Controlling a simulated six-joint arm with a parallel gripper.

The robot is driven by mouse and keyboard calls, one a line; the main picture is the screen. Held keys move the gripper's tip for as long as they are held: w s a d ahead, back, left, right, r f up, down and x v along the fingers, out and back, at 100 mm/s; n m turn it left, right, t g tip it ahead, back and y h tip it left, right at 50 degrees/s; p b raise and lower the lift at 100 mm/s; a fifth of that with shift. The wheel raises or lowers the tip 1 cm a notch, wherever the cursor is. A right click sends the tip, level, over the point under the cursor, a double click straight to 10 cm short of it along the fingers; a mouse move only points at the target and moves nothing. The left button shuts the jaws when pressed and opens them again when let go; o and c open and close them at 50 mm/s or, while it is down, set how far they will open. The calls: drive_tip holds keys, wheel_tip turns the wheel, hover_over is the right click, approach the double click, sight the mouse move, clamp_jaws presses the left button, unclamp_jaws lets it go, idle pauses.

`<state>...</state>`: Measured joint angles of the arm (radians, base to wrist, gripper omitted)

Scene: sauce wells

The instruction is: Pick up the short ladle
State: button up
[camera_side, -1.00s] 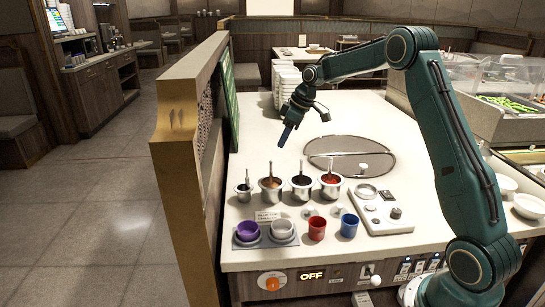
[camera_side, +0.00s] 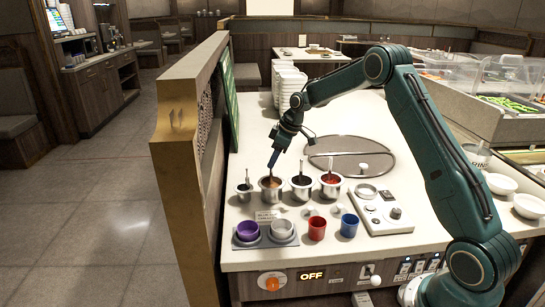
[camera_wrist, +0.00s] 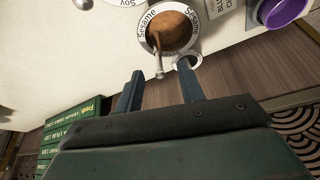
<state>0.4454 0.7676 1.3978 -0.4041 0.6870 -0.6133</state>
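Several metal sauce pots stand in a row on the white counter, with ladle handles sticking up. The frames do not clearly tell which ladle is the short one. My gripper (camera_side: 273,160) points down just above the brown-sauce pot (camera_side: 270,190), second from left. In the wrist view this pot is labelled Sesame (camera_wrist: 168,30), and its ladle handle (camera_wrist: 158,66) rises toward the gap between my fingers. My gripper (camera_wrist: 160,72) is open, with nothing held. The smallest pot (camera_side: 243,193) is at the far left; a small metal ring (camera_wrist: 189,61) shows by the right fingertip.
Dark-sauce (camera_side: 301,191) and red-sauce (camera_side: 330,188) pots stand to the right. Purple (camera_side: 247,231), red (camera_side: 316,230) and blue (camera_side: 349,227) cups are in front. A wooden partition (camera_side: 190,120) borders the left.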

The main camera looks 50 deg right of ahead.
sight(271, 180)
drive_tip(key=shift+x, duration=2.4)
clamp_jaws()
